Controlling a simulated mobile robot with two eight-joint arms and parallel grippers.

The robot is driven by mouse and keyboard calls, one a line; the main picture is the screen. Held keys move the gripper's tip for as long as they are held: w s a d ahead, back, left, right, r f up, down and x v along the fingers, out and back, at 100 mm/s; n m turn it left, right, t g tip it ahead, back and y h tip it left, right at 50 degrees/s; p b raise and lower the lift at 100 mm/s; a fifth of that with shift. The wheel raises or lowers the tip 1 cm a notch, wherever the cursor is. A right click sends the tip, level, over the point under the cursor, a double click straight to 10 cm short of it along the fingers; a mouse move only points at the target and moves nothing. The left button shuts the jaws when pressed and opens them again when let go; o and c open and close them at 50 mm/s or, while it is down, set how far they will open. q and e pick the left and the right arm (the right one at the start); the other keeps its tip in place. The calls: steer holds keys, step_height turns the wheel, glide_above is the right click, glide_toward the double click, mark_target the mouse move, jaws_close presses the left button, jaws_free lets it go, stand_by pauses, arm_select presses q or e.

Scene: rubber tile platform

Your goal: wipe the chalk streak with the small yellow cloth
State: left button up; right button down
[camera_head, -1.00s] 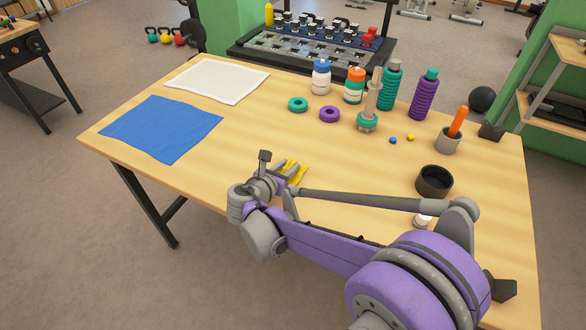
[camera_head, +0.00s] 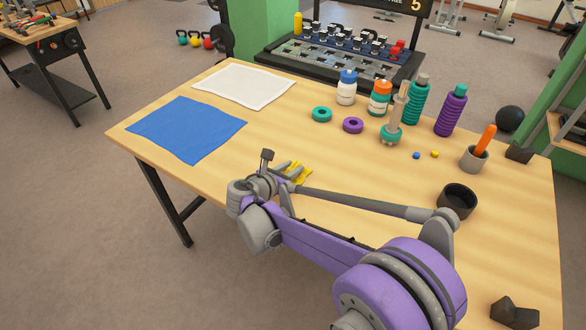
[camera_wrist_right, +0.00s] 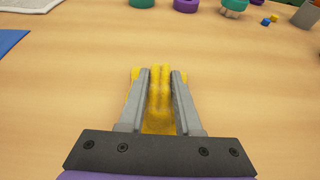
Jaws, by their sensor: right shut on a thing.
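The small yellow cloth (camera_head: 298,172) is bunched between the fingers of my right gripper (camera_head: 284,170) at the middle of the table. In the right wrist view the cloth (camera_wrist_right: 160,100) is pinched between the two grey fingers of the right gripper (camera_wrist_right: 159,88), with small bits showing outside the fingertips. It appears at or close to the tabletop; the exact contact cannot be told. I cannot make out a chalk streak in either view; my right arm hides part of the table. My left gripper is not in view.
A blue cloth (camera_head: 187,128) and a white cloth (camera_head: 243,86) lie flat at the table's left. Rings, bottles, a grey-and-teal stand (camera_head: 391,134), two small cubes, a cup with an orange handle (camera_head: 474,159) and a dark bowl (camera_head: 457,200) stand at the right. The wood left of my gripper is clear.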

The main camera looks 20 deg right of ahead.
step_height(320, 180, up, 7)
steer(key=p, duration=0.4)
steer(key=shift+p, duration=0.3)
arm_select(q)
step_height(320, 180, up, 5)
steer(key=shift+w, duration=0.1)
